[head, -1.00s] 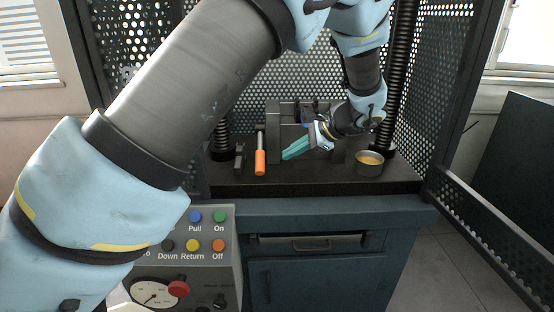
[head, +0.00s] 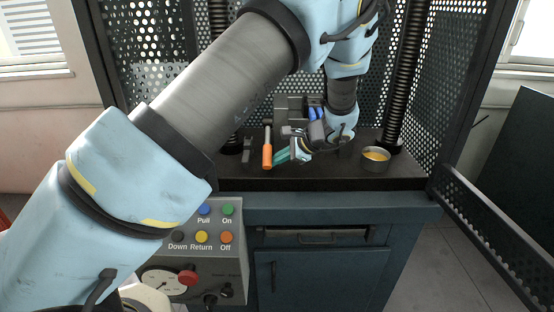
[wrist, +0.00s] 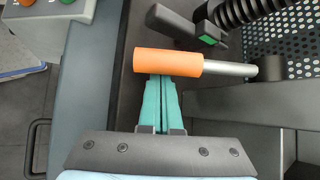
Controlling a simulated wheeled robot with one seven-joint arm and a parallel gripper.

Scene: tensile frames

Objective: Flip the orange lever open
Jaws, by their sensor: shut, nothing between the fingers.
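The orange lever (head: 267,156) hangs down from its metal rod on the left part of the dark machine bed. In the wrist view its orange handle (wrist: 168,63) lies across the picture, with the silver rod running right to a dark pivot. My gripper (head: 279,157) is just right of the handle, its teal fingers pointing left at it. In the wrist view the fingers of my gripper (wrist: 161,82) are together with nothing between them. Their tips meet the handle's edge; I cannot tell whether they touch it or pass under it.
A dark lever with a green mark (wrist: 205,39) lies beside the orange one. A metal cup with yellow contents (head: 375,158) stands on the bed at the right. A control box with coloured buttons (head: 210,270) is at front left. Perforated screens and a threaded column (head: 402,75) enclose the bed.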

